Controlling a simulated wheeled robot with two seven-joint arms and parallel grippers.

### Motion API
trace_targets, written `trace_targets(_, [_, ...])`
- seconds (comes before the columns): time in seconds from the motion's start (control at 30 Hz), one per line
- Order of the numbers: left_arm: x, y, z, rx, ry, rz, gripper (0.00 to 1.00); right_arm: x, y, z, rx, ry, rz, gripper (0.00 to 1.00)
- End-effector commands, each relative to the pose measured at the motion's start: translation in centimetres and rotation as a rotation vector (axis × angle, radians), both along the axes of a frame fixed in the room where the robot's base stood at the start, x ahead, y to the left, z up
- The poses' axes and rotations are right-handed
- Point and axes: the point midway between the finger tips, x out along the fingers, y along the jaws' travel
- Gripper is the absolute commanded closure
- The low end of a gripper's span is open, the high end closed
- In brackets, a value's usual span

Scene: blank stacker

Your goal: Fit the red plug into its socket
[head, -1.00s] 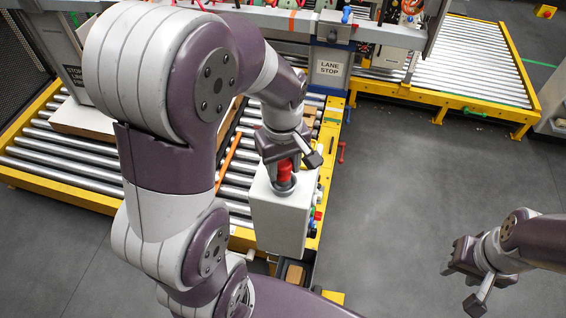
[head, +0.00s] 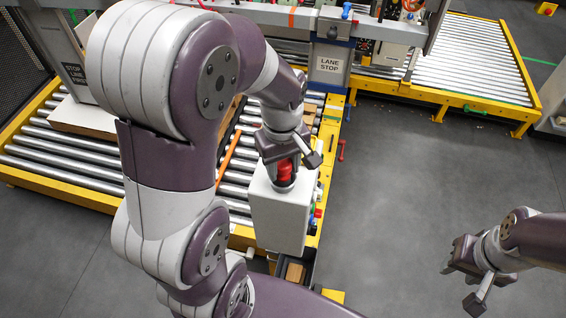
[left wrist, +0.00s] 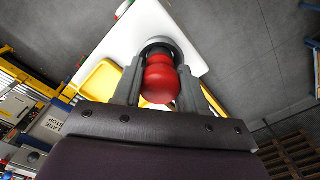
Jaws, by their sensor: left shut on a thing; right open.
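The red plug (head: 285,170) is held between the fingers of my left gripper (head: 284,160), which is shut on it. In the left wrist view the red plug (left wrist: 160,80) sits between the two grey fingers, with its far end at a grey round socket (left wrist: 160,45) on a white box. In the head view the white box (head: 279,220) stands under the gripper. The plug's lower end meets the grey ring; how deep it sits inside I cannot tell. My right gripper (head: 466,276) is open and empty, over bare floor at the lower right.
A roller conveyor (head: 45,150) with a yellow frame lies behind and left of the box. A blue post with a "LANE STOP" sign (head: 331,66) stands behind. Another roller conveyor (head: 470,65) is at the back right. The grey floor (head: 420,180) between is clear.

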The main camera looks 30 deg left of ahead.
Motion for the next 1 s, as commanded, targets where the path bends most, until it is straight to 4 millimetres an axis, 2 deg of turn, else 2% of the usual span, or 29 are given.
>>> trace_targets(0.3, [0.0, 0.0, -0.6, 0.000, 0.000, 0.000, 0.95, 0.0, 0.0, -0.4, 0.000, 0.000, 0.000, 0.57])
trace_targets(0.33, [0.0, 0.0, -0.5, 0.000, 0.000, 0.000, 0.52, 0.0, 0.0, -0.4, 0.000, 0.000, 0.000, 0.57])
trace_targets(0.4, [0.0, 0.0, -0.5, 0.000, 0.000, 0.000, 0.29, 0.0, 0.0, -0.3, 0.000, 0.000, 0.000, 0.57])
trace_targets(0.67, [0.0, 0.0, -0.5, 0.000, 0.000, 0.000, 0.29, 0.0, 0.0, -0.4, 0.000, 0.000, 0.000, 0.57])
trace_targets(0.77, [0.1, 0.0, 0.1, 0.000, -0.003, 0.000, 0.29, 0.0, 0.0, -0.6, 0.000, 0.000, 0.000, 0.57])
trace_targets(0.87, [0.1, 0.0, 2.0, 0.001, -0.007, 0.000, 0.29, 0.0, 0.0, -1.1, 0.000, 0.000, 0.000, 0.57])
trace_targets(0.97, [0.1, 0.1, 4.7, 0.000, -0.009, 0.000, 0.29, 0.0, 0.0, -1.8, 0.000, 0.000, 0.000, 0.57])
trace_targets(1.0, [0.0, 0.1, 7.7, 0.001, -0.001, 0.000, 0.29, -0.1, 0.0, 1.4, 0.000, 0.003, 0.000, 0.57])
